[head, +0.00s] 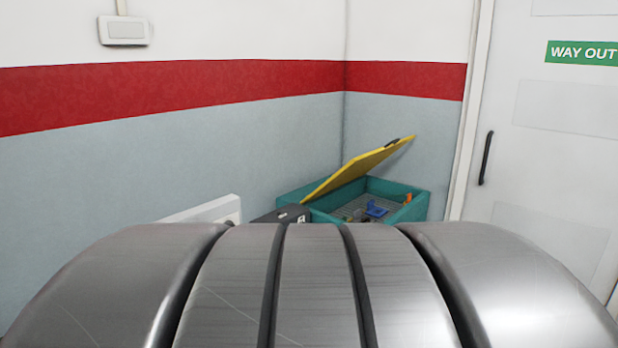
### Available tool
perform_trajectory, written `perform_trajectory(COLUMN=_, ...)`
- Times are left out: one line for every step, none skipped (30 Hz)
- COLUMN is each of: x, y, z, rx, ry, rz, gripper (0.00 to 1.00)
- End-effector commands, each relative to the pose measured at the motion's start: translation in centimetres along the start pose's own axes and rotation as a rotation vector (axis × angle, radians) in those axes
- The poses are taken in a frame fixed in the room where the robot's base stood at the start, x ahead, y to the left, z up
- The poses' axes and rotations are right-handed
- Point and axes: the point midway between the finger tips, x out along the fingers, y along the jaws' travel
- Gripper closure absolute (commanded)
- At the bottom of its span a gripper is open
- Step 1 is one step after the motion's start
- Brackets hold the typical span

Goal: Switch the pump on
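I cannot pick out a pump in this view. A small white switch-like box (124,31) is on the white part of the left wall, with a conduit running up from it. Whether it belongs to the pump, and whether it is on or off, I cannot tell. My gripper is not in view. The lower part of the picture is blocked, so anything standing there is hidden.
A teal crate (322,216) stands in the corner, its yellow lid (358,171) tilted open, with blue and orange items inside. A dark case (280,214) and a white panel (212,211) are left of it. A white door (545,130) with a black handle (486,158) is at right.

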Motion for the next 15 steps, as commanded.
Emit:
perform_trajectory(x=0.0, y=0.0, z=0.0, rx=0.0, ry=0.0, rz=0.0, gripper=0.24)
perform_trajectory(x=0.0, y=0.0, z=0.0, rx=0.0, ry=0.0, rz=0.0, gripper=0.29)
perform_trajectory(x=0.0, y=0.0, z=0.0, rx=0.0, ry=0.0, rz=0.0, gripper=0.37)
perform_trajectory(x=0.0, y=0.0, z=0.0, rx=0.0, ry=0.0, rz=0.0, gripper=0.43)
perform_trajectory(x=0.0, y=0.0, z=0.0, rx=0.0, ry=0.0, rz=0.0, gripper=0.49)
perform_trajectory(x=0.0, y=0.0, z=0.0, rx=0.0, ry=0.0, rz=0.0, gripper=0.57)
perform_trajectory(x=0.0, y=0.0, z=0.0, rx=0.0, ry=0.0, rz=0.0, gripper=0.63)
perform_trajectory(x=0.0, y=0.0, z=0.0, rx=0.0, ry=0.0, rz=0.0, gripper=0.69)
perform_trajectory(x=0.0, y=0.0, z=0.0, rx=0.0, ry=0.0, rz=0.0, gripper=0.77)
perform_trajectory(x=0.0, y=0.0, z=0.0, rx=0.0, ry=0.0, rz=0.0, gripper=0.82)
perform_trajectory(x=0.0, y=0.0, z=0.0, rx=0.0, ry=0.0, rz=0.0, gripper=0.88)
perform_trajectory(x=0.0, y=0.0, z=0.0, rx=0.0, ry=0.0, rz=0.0, gripper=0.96)
perform_trajectory(x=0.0, y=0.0, z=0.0, rx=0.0, ry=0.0, rz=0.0, gripper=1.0)
perform_trajectory(x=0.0, y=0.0, z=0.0, rx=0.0, ry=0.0, rz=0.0, gripper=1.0)
perform_trajectory(x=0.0, y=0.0, z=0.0, rx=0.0, ry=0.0, rz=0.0, gripper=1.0)
